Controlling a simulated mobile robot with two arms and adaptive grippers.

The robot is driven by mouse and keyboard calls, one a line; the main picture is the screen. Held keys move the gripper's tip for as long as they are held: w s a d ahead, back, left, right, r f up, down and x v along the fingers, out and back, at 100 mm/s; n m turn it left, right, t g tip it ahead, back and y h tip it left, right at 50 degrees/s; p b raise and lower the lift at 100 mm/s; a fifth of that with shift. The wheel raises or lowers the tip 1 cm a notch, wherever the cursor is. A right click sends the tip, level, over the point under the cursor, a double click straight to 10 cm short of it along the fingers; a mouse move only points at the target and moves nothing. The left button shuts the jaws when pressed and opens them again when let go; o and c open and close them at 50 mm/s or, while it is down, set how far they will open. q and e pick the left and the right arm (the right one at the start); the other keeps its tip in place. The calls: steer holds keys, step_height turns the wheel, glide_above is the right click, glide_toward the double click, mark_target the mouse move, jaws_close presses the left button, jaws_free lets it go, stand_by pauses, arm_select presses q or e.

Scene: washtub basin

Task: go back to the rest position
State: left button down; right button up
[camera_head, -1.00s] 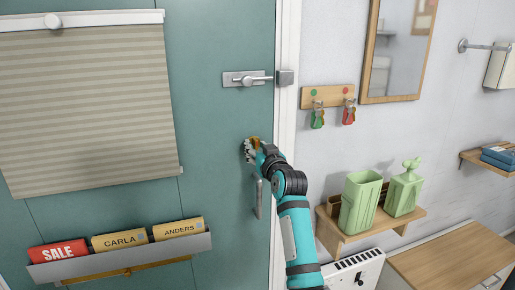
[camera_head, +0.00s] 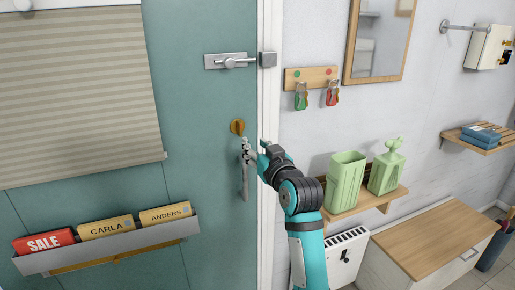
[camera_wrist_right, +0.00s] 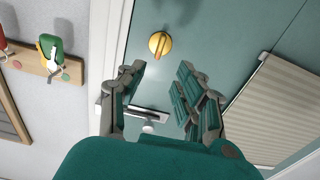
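My right gripper (camera_head: 246,148) is in front of the teal door in the head view, just below and right of the round yellow knob (camera_head: 237,126). In the right wrist view its fingers (camera_wrist_right: 162,72) stand apart with nothing between them. The knob (camera_wrist_right: 160,43) shows beyond the fingertips there, clear of them. My right arm rises from the bottom of the head view, bent at the wrist. My left gripper is not in view.
A key rack (camera_head: 312,77) hangs right of the door. A shelf (camera_head: 368,204) with two green containers (camera_head: 346,180) stands close to the right of my arm.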

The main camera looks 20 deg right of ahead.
steer(key=shift+s, duration=0.25)
step_height(320, 180, down, 26)
steer(key=w+a+g, duration=0.1)
steer(key=a+g, duration=0.2)
steer(key=g, duration=0.2)
steer(key=s+f+g, duration=0.2)
steer(key=s+f, duration=0.4)
steer(key=f, duration=0.5)
steer(key=s+f+n+g, duration=0.1)
steer(key=s+f+g, duration=0.1)
steer(key=s+f, duration=0.65)
steer(key=s+f+g, duration=0.1)
steer(key=s+f, duration=0.2)
steer(key=f, duration=1.1)
steer(key=s+d+f+g, duration=0.1)
steer(key=s+f, duration=0.5)
steer(key=s, duration=0.7)
steer(key=s+d+f+g, duration=0.1)
steer(key=s+f+g, duration=0.2)
steer(key=s, duration=1.1)
steer(key=s+d+f+g, duration=0.1)
steer(key=s+f+g, duration=0.2)
steer(key=s+f, duration=0.6)
steer(key=s, duration=0.5)
steer(key=shift+s+d+f+n+h, duration=0.2)
steer(key=shift+d+f+n+h, duration=0.1)
steer(key=shift+f+n, duration=0.1)
